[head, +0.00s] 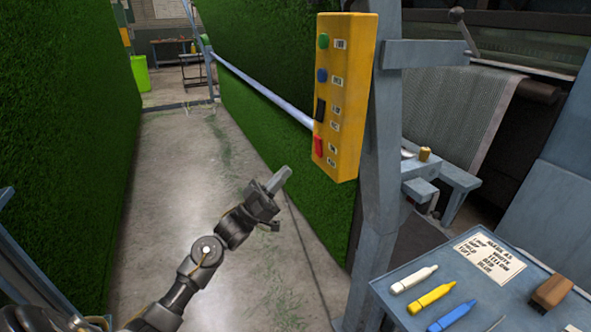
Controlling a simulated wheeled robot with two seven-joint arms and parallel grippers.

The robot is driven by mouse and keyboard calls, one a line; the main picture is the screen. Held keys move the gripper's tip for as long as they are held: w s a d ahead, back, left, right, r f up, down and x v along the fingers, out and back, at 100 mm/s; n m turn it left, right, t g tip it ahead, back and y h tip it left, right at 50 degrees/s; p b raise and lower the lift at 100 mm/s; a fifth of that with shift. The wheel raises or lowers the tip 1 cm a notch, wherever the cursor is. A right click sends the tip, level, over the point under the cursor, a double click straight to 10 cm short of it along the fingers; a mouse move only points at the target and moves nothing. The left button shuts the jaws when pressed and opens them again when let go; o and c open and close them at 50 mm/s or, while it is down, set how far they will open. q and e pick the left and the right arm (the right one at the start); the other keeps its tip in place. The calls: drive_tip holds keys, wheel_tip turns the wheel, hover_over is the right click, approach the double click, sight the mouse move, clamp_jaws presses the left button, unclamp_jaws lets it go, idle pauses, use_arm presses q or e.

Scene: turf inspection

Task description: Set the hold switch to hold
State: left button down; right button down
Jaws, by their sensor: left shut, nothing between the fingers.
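A yellow control box (345,100) is fixed to a grey-blue post, right of centre in the head view. Its narrow face carries a green button (323,42), a blue button (321,75), a black switch (320,109) and a red control (318,146), one below another. Small labels stand beside them, too small to read. The black one looks like the hold switch; its position cannot be made out. My left gripper (280,180) is shut and empty, below and left of the box, apart from it. My right gripper is not in view.
Green turf walls (60,130) flank a concrete aisle (175,190). A pale rail (262,90) runs along the right turf to the box. A blue-grey table (410,262) at lower right holds markers, a card (489,254) and a wooden-backed brush (551,291). A machine stands behind the post.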

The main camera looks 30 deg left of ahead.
use_arm(q)
wheel_tip(320, 180, down, 6)
drive_tip(key=s+a+b, duration=0.1)
drive_tip(key=s+b, duration=0.1)
drive_tip(key=shift+s+a, duration=0.25)
drive_tip(key=shift+a, duration=0.15)
